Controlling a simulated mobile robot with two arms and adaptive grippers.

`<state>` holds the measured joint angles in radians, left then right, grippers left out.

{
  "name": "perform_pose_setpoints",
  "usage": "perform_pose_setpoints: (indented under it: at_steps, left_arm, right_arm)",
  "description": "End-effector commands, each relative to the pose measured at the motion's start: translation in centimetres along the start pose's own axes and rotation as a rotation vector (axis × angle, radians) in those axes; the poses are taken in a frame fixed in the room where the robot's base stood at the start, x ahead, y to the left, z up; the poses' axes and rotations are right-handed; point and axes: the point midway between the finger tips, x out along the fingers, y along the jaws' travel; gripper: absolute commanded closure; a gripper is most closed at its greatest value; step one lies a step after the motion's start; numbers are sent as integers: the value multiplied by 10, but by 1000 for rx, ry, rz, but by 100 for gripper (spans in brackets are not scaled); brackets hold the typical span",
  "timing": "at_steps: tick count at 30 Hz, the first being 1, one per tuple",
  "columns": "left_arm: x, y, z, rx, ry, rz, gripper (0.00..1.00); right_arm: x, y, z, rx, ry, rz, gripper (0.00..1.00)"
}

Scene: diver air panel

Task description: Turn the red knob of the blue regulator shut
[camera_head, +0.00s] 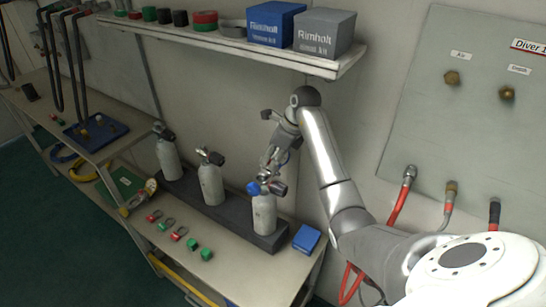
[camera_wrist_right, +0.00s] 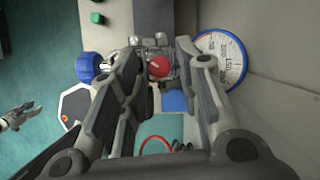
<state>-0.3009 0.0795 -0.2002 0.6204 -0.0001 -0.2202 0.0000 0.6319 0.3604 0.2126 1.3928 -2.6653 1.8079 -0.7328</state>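The blue regulator (camera_head: 256,188) is on the rightmost of the grey cylinders, its body partly hidden by my right gripper. The red knob (camera_wrist_right: 159,66) shows in the right wrist view, between the two fingers of my right gripper (camera_wrist_right: 158,58). The fingers stand apart with gaps on both sides of the knob. In that view a blue handwheel (camera_wrist_right: 89,66) lies left of the fingers and a round white gauge (camera_wrist_right: 221,58) lies right of them. In the head view my right gripper (camera_head: 268,170) points down just above the regulator; the red knob is hidden there.
The cylinder (camera_head: 264,216) stands in a dark rack (camera_head: 232,224) beside two others (camera_head: 210,184). A shelf (camera_head: 230,48) with boxes hangs above my right arm. A blue box (camera_head: 306,238) is right of the rack. What looks like my left gripper (camera_wrist_right: 18,116) shows small in the wrist view.

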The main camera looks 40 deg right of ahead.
Motion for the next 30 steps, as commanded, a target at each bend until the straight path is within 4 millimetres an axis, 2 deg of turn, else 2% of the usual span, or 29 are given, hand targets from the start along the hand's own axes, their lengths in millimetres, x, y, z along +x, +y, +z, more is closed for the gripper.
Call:
perform_pose_setpoints:
  at_steps: [1, 6, 19, 30]
  left_arm:
    - [0, 0, 0, 0, 0, 0, 60]
    - [0, 0, 0, 0, 0, 0, 60]
    - [6, 0, 0, 0, 0, 0, 60]
    - [21, 0, 1, 0, 1, -1, 60]
  right_arm:
    - [0, 0, 0, 0, 0, 0, 79]
    - [0, 0, 0, 0, 0, 0, 100]
    - [1, -1, -3, 49, 5, -25, 100]
    - [1, 1, -2, 255, 4, -113, 100]
